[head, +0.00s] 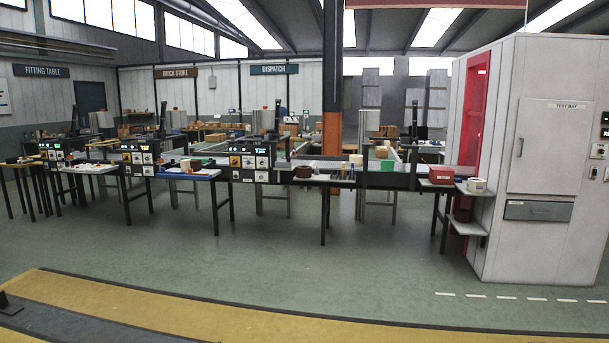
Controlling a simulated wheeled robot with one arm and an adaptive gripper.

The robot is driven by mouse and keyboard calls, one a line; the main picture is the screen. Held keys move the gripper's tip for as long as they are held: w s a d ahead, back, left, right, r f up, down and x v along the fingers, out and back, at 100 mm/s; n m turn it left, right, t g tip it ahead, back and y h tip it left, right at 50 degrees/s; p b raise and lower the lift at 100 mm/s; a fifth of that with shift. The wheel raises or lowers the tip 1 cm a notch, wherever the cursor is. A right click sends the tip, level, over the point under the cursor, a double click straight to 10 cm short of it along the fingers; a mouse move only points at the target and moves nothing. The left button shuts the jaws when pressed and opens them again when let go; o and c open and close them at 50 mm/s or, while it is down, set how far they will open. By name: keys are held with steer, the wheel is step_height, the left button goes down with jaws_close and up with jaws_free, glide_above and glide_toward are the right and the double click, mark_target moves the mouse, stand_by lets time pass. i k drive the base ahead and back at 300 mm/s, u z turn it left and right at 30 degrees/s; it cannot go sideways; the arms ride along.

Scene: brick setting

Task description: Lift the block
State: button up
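I cannot tell which thing is the block; everything is far off and small. A pale cream block-like thing (355,160) stands on the long dark workbench (400,181) near the middle. A green block-like thing (387,166) is to its right. A red box (441,175) sits at the bench's right end. Small pale and tan things (192,165) are on a blue-edged table (190,175) further left. My gripper is not in view.
A tall white test bay cabinet (540,150) stands at right, with a low side shelf (468,227). An orange-based column (331,130) rises behind the bench. Open green floor (270,270) lies before the benches. A yellow band (150,315) crosses the foreground.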

mark_target(303, 173)
steer(key=u, duration=0.4)
steer(key=i, duration=6.95)
steer(key=u, duration=1.3)
steer(key=i, duration=2.25)
steer(key=z, duration=0.65)
